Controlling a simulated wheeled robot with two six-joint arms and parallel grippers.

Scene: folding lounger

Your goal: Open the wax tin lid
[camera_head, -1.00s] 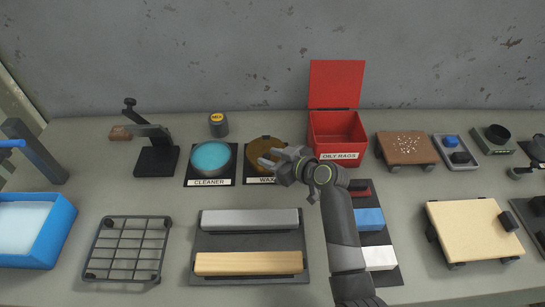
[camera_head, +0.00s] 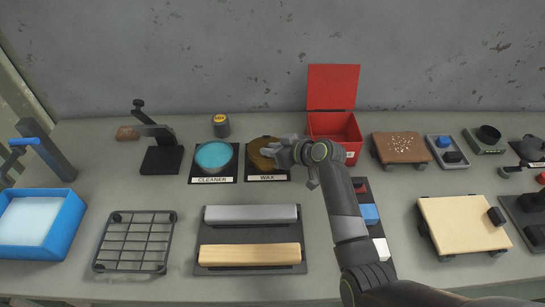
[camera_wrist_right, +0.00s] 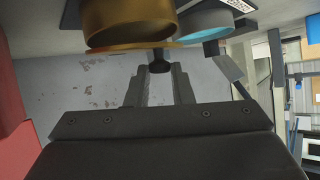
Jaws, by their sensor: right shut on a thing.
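The wax tin (camera_head: 258,160) is a round brown-gold tin on a dark pad behind a WAX label (camera_head: 267,178). My right gripper (camera_head: 272,152) is at its right side and covers part of it. In the right wrist view the gold tin (camera_wrist_right: 130,22) is at the top, with a thin gold rim along its edge. A small black tab (camera_wrist_right: 159,58) at that rim sits between the fingertips of my right gripper (camera_wrist_right: 161,70), which is shut on it. I cannot tell whether the lid is raised. My left gripper is not in view.
The cleaner tin (camera_head: 213,156) stands just left of the wax tin. The open red oily rags bin (camera_head: 325,124) is close on the right. A black stand (camera_head: 160,158) is farther left. Grey and wooden bars (camera_head: 249,255) lie in front.

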